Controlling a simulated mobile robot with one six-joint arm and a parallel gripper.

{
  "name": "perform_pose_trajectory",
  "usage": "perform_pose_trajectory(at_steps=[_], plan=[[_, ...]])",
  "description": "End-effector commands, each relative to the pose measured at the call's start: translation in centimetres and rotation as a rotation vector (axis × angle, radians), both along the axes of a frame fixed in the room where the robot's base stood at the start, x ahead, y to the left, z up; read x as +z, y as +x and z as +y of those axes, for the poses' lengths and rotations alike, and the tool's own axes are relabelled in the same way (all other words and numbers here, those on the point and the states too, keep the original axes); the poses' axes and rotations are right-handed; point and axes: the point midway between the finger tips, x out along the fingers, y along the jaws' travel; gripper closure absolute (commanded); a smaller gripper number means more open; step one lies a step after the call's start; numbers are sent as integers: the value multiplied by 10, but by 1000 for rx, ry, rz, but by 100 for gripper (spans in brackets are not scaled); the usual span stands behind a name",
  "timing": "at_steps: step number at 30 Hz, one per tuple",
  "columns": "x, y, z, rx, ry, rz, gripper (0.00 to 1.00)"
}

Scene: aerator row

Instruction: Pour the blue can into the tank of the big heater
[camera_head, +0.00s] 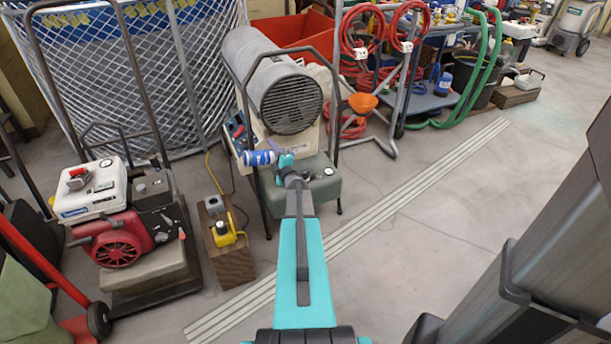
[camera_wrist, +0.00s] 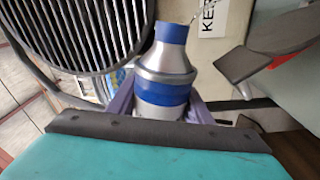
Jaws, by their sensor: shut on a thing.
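The big heater (camera_head: 292,95) has a grey barrel with a round grille, and its grille also fills the upper left of the wrist view (camera_wrist: 70,30). Its grey-green tank (camera_head: 322,192) sits low under the barrel, with a small dark round fitting on top. My gripper (camera_head: 276,160) is shut on the blue can (camera_head: 258,158), just in front of the heater and above the tank's left end. The can is silver with blue bands and a narrow blue neck (camera_wrist: 165,75). No liquid shows.
The heater's dark tube frame stands around it. An orange funnel (camera_head: 362,103) is to its right, near red hoses. A yellow item (camera_head: 224,233) sits on a wooden block (camera_head: 234,262) to the left, beside a red-and-white engine (camera_head: 118,238). Floor at right is clear.

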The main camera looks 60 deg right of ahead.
Motion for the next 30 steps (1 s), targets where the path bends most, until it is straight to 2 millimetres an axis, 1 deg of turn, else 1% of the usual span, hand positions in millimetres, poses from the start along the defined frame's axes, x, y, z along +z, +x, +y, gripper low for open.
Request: perform_pose_trajectory(at_steps=[30], plan=[[0, -2, -3, 0, 62, -44, 80]])
